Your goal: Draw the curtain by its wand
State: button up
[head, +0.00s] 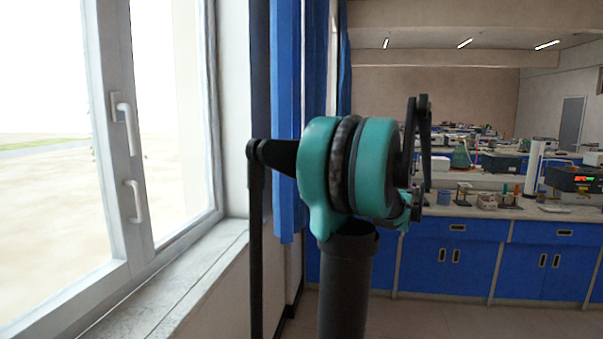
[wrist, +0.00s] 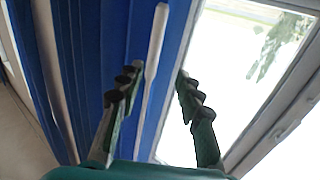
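The blue curtain (head: 287,115) hangs gathered beside the window in the head view, partly behind my arm. In the wrist view the curtain (wrist: 100,40) fills the left and middle. A pale wand (wrist: 155,48) with a thicker end hangs in front of it. My gripper (wrist: 160,82) is open in the wrist view. The wand shows between the two fingers, nearer the left one, and no finger is seen closed on it. I cannot tell whether it lies at fingertip depth. In the head view my arm hides the wand, and I cannot make out the fingers.
A white-framed window (head: 125,120) with handles and a sill (head: 185,285) lies on the left. Blue lab benches (head: 450,255) with equipment stand at the right and back. Some open floor (head: 430,318) lies before the benches.

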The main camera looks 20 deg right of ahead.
jog(key=d+x, duration=0.1)
jog(key=x, duration=1.6)
jog(key=shift+w+r, duration=0.35)
jog(key=shift+r, duration=0.1)
grip_shut()
